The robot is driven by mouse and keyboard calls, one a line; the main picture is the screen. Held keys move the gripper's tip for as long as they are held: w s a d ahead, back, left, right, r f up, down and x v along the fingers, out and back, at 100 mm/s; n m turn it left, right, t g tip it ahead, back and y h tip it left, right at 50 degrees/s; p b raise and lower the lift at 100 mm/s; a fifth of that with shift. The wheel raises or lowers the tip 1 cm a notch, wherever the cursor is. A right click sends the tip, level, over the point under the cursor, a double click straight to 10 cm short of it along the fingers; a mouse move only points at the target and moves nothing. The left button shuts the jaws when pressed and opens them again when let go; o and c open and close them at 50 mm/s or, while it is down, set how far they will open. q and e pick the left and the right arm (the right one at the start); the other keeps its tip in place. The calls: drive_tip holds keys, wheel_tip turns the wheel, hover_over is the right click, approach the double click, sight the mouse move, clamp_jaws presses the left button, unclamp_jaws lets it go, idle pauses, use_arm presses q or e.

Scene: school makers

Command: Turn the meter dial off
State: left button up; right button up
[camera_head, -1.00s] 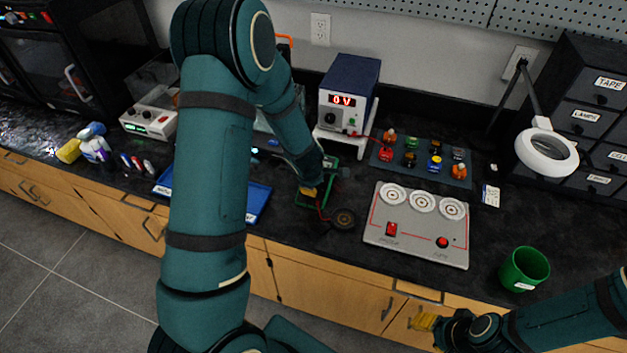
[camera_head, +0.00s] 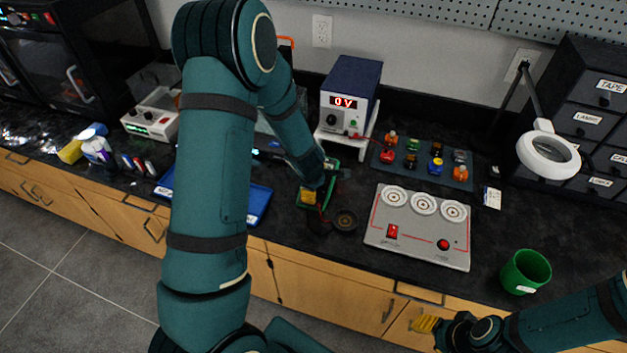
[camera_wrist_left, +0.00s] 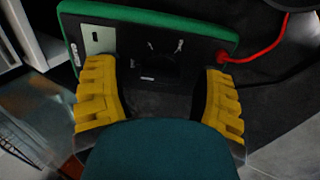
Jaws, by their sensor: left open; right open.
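The meter, a dark-faced device with a green rim (camera_head: 331,176), lies on the black bench and is partly covered by my left gripper (camera_head: 309,196) in the head view. In the left wrist view, the meter (camera_wrist_left: 150,68) spans the upper middle, with a red lead at its right corner. My left gripper (camera_wrist_left: 160,98) is open, its yellow fingers apart in front of the meter face. The dark round shape on the face may be the dial (camera_wrist_left: 165,55); its setting cannot be read. My right gripper (camera_head: 426,325) is open and empty, low at the bench front, away from the meter.
A blue power supply (camera_head: 351,82) reading 0 V stands behind the meter. A small dark round object (camera_head: 345,220) lies to its right, and a blue tray (camera_head: 258,203) to its left. A grey panel (camera_head: 417,228) and a green cup (camera_head: 525,271) are farther right.

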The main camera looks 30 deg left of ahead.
use_arm(q)
drive_tip(key=v, duration=1.2)
idle(0.5)
drive_tip(key=shift+f, duration=0.1)
idle(0.4)
